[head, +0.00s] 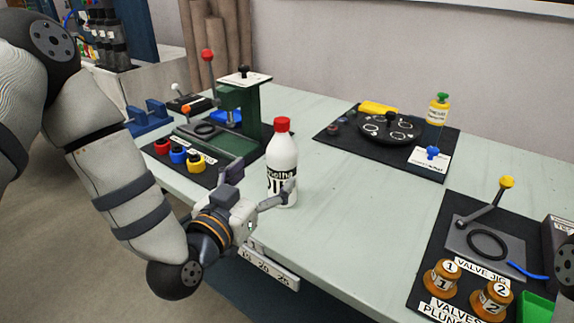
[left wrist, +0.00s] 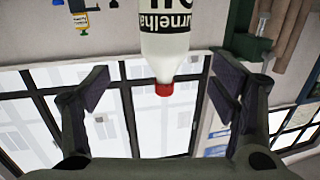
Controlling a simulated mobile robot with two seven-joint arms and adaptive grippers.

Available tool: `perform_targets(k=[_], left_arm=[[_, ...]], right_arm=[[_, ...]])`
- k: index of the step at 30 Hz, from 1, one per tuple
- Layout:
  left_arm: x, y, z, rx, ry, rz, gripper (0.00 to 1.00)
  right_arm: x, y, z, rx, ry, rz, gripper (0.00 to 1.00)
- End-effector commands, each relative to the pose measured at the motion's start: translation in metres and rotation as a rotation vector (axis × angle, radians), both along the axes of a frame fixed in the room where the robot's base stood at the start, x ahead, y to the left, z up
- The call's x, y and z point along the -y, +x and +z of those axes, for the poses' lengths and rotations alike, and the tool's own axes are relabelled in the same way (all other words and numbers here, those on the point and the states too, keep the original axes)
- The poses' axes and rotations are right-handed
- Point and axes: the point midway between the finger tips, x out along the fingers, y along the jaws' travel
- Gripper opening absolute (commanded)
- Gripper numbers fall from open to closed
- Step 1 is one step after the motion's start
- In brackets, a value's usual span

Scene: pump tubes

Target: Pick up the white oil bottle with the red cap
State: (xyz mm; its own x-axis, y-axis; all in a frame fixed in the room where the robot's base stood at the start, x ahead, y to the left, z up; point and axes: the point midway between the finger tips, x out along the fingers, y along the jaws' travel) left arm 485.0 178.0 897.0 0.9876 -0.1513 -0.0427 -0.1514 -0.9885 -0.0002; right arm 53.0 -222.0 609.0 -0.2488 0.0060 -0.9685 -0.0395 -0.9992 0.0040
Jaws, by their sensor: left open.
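The white oil bottle (head: 283,165) with a red cap stands upright on the table, near its front edge, in the head view. Its label has black bands and lettering. In the left wrist view the bottle (left wrist: 165,42) appears upside down, its red cap between the lines of the two fingers. My left gripper (head: 258,184) is open, just left of and in front of the bottle's lower half; one finger overlaps the bottle's right side in the picture. I cannot tell whether it touches. In the left wrist view the fingers (left wrist: 160,92) are wide apart with nothing gripped.
The pale table (head: 340,215) is clear right of the bottle. A green press (head: 240,115) stands behind left, with several coloured caps on its black mat. A round dial board (head: 385,140) lies at the back. The valve jig (head: 483,240) is at the right.

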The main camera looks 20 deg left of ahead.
Motion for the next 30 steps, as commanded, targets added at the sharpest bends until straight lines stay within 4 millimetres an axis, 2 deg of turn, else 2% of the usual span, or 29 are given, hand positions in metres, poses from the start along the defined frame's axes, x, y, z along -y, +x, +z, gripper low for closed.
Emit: perform_targets(k=[3, 10, 15, 18, 24, 26, 30], left_arm=[[0.003, 0.028, -0.006, -0.004, 0.0, 0.001, 0.79], [0.006, 0.061, -0.008, -0.006, -0.001, 0.002, 0.79], [0.006, 0.093, -0.013, -0.008, 0.0, 0.001, 0.79], [0.007, 0.103, -0.012, -0.007, 0.0, 0.001, 0.79], [0.008, 0.104, -0.011, -0.007, 0.0, 0.0, 0.79], [0.008, 0.104, -0.01, -0.006, 0.0, 0.0, 0.68], [0.008, 0.104, -0.011, -0.006, 0.0, 0.0, 0.36]], right_arm=[[0.0, -0.005, -0.005, -0.018, 0.0, 0.0, 0.0], [0.0, -0.009, -0.009, -0.031, -0.001, 0.0, 0.0], [0.0, -0.014, -0.014, -0.048, 0.0, 0.001, 0.0], [0.0, -0.015, -0.015, -0.051, -0.001, 0.002, 0.0], [0.0, -0.014, -0.014, -0.049, -0.001, 0.002, 0.0], [0.0, -0.014, -0.014, -0.049, -0.001, 0.002, 0.0], [0.0, -0.014, -0.014, -0.049, -0.001, 0.002, 0.0]])
